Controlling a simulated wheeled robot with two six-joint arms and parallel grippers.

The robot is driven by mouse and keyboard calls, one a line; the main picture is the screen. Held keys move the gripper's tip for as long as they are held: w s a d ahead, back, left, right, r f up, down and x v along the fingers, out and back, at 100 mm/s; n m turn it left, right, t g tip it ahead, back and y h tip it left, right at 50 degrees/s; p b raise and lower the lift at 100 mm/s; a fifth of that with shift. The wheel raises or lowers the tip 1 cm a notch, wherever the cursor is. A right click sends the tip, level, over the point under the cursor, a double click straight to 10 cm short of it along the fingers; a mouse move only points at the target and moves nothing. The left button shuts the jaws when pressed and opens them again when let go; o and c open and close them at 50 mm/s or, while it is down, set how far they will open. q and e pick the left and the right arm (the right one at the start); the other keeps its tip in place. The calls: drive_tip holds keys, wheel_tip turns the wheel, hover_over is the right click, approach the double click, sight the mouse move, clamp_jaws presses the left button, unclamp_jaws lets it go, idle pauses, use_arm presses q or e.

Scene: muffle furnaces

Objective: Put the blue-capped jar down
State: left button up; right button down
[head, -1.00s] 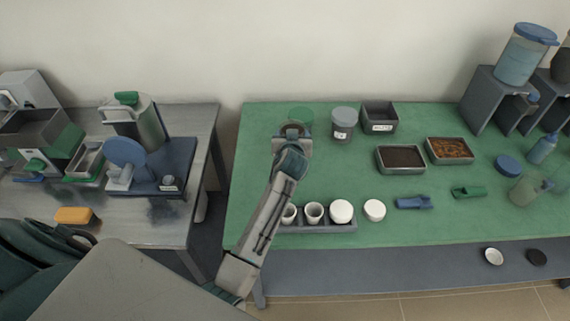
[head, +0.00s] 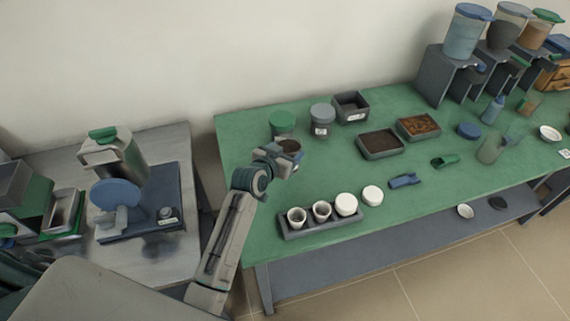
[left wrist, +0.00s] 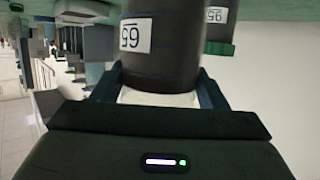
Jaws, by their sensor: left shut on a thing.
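My left gripper (head: 276,156) is shut on a dark grey jar (left wrist: 162,50) near the left end of the green table (head: 240,190). In the head view the held jar (head: 290,146) seems open at the top, with dark brown inside; no blue cap shows on it. In the left wrist view, which is upside down, the fingers (left wrist: 160,97) hold it near its pale upper part, and a white label faces me. Its base is cut off, so I cannot tell whether it touches the table. A blue round lid (head: 468,131) lies apart on the table's right.
A green-lidded jar (head: 282,122) stands just behind the held jar, a grey-lidded jar (head: 322,118) to its right. A rack (head: 330,224) of white cups is in front. Trays (head: 380,145) and a blue scoop (head: 404,181) lie rightward. Green table between jar and rack is clear.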

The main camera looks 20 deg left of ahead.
use_arm(q)
drive_tip(key=shift+f, duration=0.4)
wheel_tip(320, 180, down, 3)
drive_tip(key=shift+a+f+p, duration=0.15)
drive_tip(key=shift+p, duration=0.2)
drive_tip(key=shift+f, duration=0.5)
drive_tip(key=o, duration=1.1)
drive_tip(key=shift+f, duration=0.1)
use_arm(e)
drive_tip(key=shift+r, duration=0.45)
